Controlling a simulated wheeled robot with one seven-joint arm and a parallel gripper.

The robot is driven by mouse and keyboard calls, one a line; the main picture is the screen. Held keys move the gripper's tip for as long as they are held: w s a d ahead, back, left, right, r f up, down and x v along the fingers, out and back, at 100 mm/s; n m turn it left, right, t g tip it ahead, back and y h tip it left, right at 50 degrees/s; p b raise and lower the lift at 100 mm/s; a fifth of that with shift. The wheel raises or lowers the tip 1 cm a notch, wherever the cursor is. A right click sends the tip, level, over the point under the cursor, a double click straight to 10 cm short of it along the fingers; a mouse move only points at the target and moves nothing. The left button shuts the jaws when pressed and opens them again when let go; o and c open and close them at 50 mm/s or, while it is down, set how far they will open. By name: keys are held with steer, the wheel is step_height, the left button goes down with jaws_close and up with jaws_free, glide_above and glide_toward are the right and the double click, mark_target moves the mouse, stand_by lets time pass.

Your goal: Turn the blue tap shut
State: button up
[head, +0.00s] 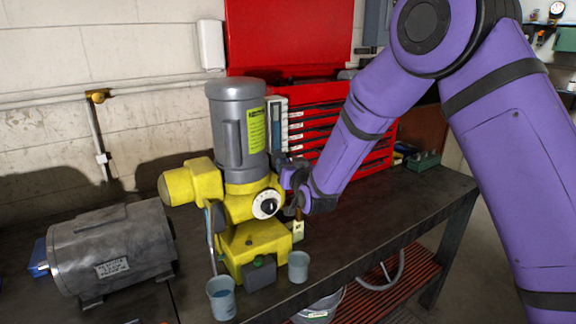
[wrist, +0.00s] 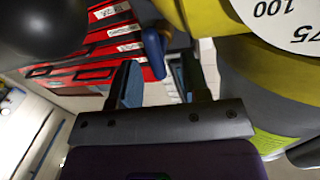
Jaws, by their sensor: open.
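My gripper (head: 291,188) is at the right side of the yellow and grey motor unit (head: 246,209), close beside its dial. In the wrist view my gripper (wrist: 158,80) is open, its two dark fingers apart with nothing clamped between them. A blue rounded piece (wrist: 154,52), which looks like the blue tap's handle, shows just past the fingertips, roughly in line with the gap. Its body and its angle are partly hidden. In the head view I cannot make out the tap there; my gripper and wrist cover that spot.
A grey motor (head: 112,250) lies at the left of the dark bench (head: 345,235). Two grey cups (head: 221,299) (head: 298,267) stand at the front. A red tool chest (head: 378,152) stands behind. The bench's right part is mostly clear.

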steer(key=shift+w+a, duration=0.2)
steer(key=shift+w, duration=0.15)
jaws_close()
